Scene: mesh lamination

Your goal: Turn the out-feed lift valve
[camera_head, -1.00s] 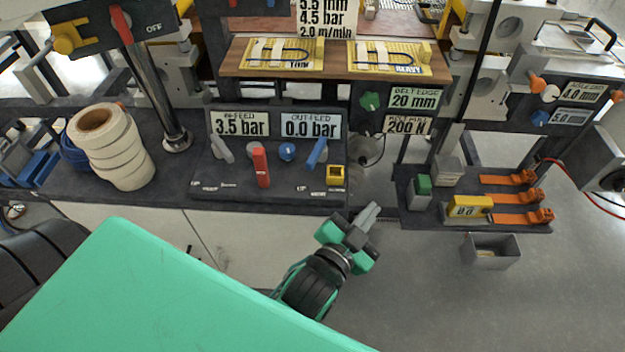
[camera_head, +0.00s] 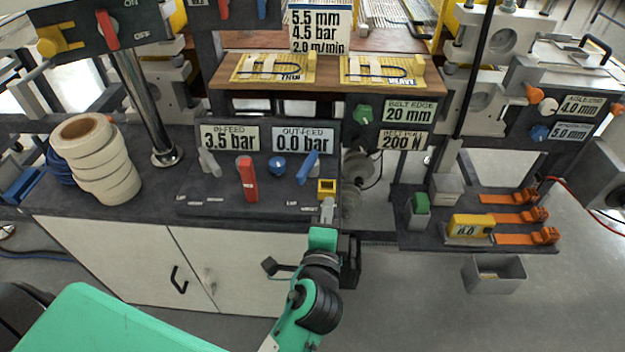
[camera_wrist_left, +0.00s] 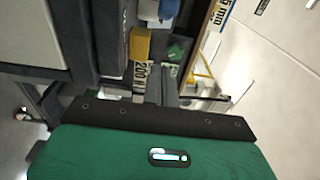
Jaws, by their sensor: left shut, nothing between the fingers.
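The out-feed display (camera_head: 303,140) reads 0.0 bar on the dark control panel. Below it are a round blue knob (camera_head: 277,165) and a tilted blue lever (camera_head: 308,168), its upper end leaning right. Small labels along the panel's front are too blurred to read surely. My left gripper (camera_head: 327,208) is shut and empty, pointing toward the panel's front right corner, just below a yellow block (camera_head: 327,187) and apart from the blue lever. In the left wrist view, its grey fingers (camera_wrist_left: 162,85) point toward the machine, near a yellow block (camera_wrist_left: 140,43). My right gripper is out of view.
The in-feed display (camera_head: 229,138) reads 3.5 bar, above a grey lever (camera_head: 208,162) and a red lever (camera_head: 248,178). Stacked white rolls (camera_head: 98,160) stand left. A tool shelf (camera_head: 405,235) is right, beyond a gap.

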